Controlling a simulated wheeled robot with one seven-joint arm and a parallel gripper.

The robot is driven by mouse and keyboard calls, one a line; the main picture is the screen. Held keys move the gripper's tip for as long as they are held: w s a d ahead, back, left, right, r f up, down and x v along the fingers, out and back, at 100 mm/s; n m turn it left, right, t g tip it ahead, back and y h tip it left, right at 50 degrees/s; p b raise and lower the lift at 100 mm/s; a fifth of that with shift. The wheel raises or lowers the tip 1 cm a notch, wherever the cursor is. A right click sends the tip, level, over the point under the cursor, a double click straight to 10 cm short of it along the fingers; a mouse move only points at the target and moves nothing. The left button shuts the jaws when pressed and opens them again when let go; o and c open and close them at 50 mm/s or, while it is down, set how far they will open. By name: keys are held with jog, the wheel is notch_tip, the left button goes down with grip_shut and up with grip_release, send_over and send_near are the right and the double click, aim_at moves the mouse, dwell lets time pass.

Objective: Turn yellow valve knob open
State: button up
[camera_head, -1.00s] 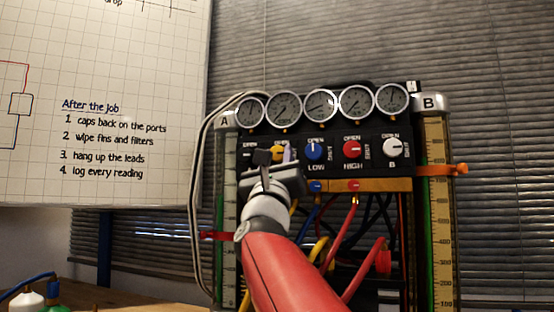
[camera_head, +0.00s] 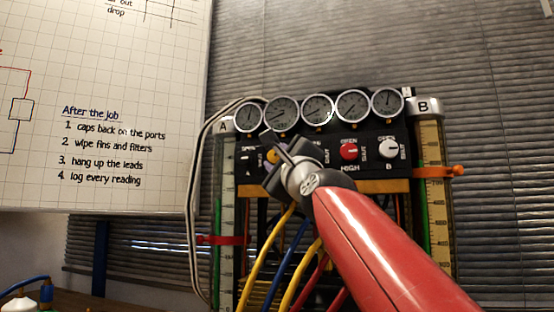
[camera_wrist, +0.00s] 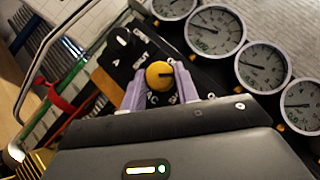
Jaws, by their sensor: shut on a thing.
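The yellow valve knob (camera_wrist: 159,75) sits on the black panel of the gauge rig, with a dark pointer line on its face. In the wrist view, my gripper (camera_wrist: 160,83) has its two lavender fingers on either side of the knob, shut on it. In the head view, the yellow knob (camera_head: 271,157) shows only partly behind my gripper (camera_head: 276,154), which is tilted. The gripper hides much of the knob's label, so I cannot read the knob's setting.
Several round gauges (camera_head: 318,108) stand in a row above the panel. The red HIGH knob (camera_head: 349,151) and white B knob (camera_head: 388,147) are to the right. Yellow, blue and red hoses (camera_head: 262,250) hang below. A graduated tube (camera_head: 431,220) stands at the right.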

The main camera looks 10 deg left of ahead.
jog(key=n+g+p, duration=0.1)
jog(key=n, duration=0.1)
jog(key=n+g+p, duration=0.3)
jog(key=n+g, duration=0.1)
jog(key=shift+d+r+h+p, duration=0.1)
jog(key=shift+r+h+p, duration=0.2)
jog(key=shift+h+p, duration=0.1)
jog(key=shift+n+g, duration=0.4)
jog(key=shift+n, duration=0.2)
jog(key=o, duration=1)
jog(key=shift+c, duration=0.2)
jog(key=b+v, duration=0.2)
jog(key=v, duration=0.5)
jog(key=shift+s+d, duration=0.2)
jog(key=shift+s, duration=0.15)
